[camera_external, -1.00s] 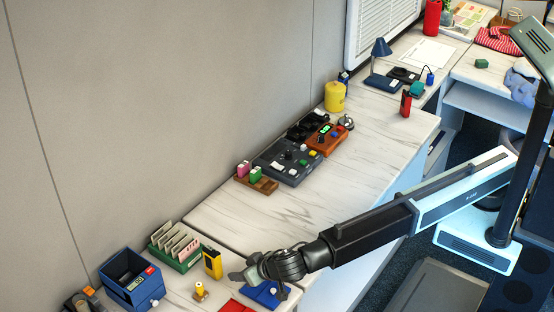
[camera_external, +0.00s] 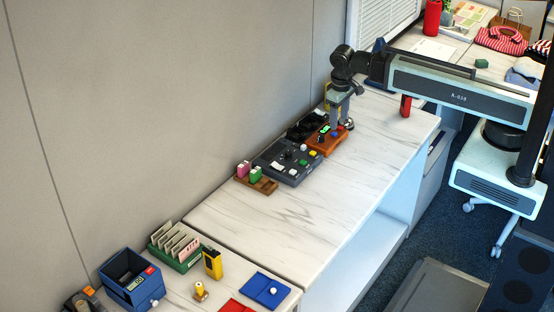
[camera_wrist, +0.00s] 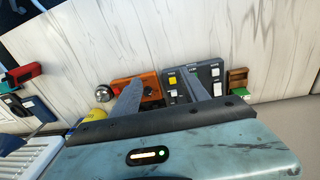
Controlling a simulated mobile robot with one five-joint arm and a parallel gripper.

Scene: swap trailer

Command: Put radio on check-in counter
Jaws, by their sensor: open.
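I cannot tell for certain which thing is the radio. An upright yellow handheld device with a dark face (camera_external: 212,263) stands on the near counter, beside a green card rack. A small upright red device (camera_external: 405,107) stands at the far right end of the long marble-topped counter (camera_external: 300,215). I cannot tell which counter is the check-in one. My gripper (camera_external: 341,122) points down over the orange box with a green display (camera_external: 320,142) on the long counter. In the wrist view my gripper (camera_wrist: 158,76) has its fingers apart, with nothing visibly held. Contact with the orange box is unclear.
A dark grey control panel (camera_external: 287,163) and a wooden tray with pink and green blocks (camera_external: 256,181) lie left of the orange box. A silver bell (camera_external: 348,125) stands close on its right. The long counter's front half is clear. A wall runs behind.

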